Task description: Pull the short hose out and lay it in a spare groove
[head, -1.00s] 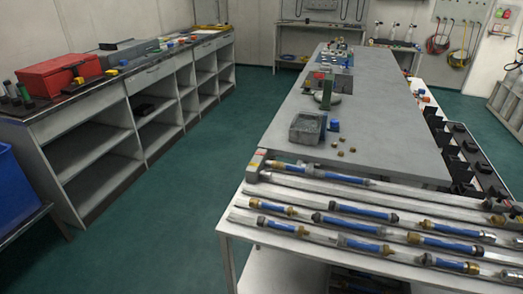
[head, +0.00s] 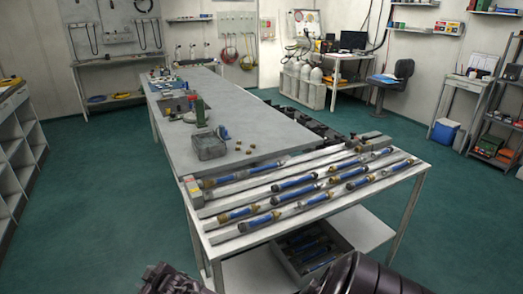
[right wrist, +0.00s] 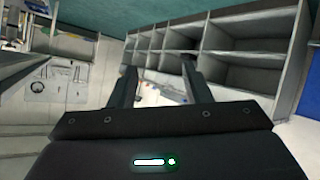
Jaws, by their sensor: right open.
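Several blue hoses with brass and grey end fittings lie in rows on a grooved rack on the near bench in the head view, such as one hose at the back left (head: 230,181) and one at the front (head: 259,221). Which one is the short hose I cannot tell. Light grey rails of the rack (head: 216,209) run between the rows, with bare stretches. My right gripper (right wrist: 158,58) shows in the right wrist view, open and empty, with its fingers apart. It is away from the hoses, facing shelving and floor. My left gripper's fingers do not show.
Dark parts of my own arms fill the bottom of the head view. A bin with more hoses (head: 285,259) stands on the bench's lower shelf. A grey box (head: 209,147) and small brass pieces sit on the long table behind. Open shelving (right wrist: 235,50) shows in the right wrist view.

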